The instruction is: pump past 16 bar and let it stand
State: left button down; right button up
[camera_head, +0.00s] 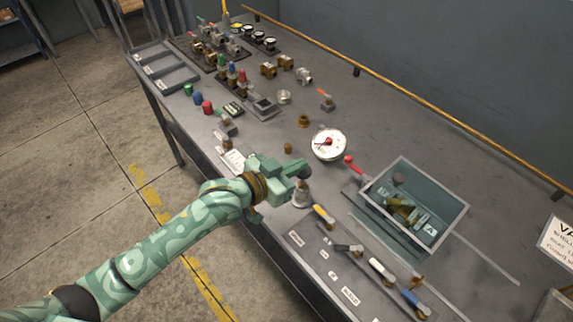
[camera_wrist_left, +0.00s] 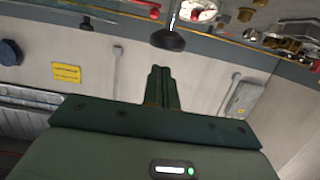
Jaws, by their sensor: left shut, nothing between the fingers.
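A hand pump (camera_head: 301,196) with a pale metal body stands near the bench's front edge. Its round black knob (camera_head: 305,173) is on top; the knob shows on a silver rod in the left wrist view (camera_wrist_left: 168,40). A white round gauge (camera_head: 329,145) with a red centre lies behind the pump; its reading is too small to tell. My left gripper (camera_head: 297,168) is beside the knob, its fingers together and empty. In the left wrist view the shut fingers (camera_wrist_left: 160,80) point toward the knob, with a gap visible between them. My right gripper is out of view.
A red-knobbed lever (camera_head: 350,162) sits right of the gauge, beside a clear-walled tank (camera_head: 452,222) holding brass parts. Valves and fittings crowd the far left. The bench (camera_head: 400,120) is clear behind the gauge.

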pick_arm(q)
jog(key=shift+f, duration=0.7)
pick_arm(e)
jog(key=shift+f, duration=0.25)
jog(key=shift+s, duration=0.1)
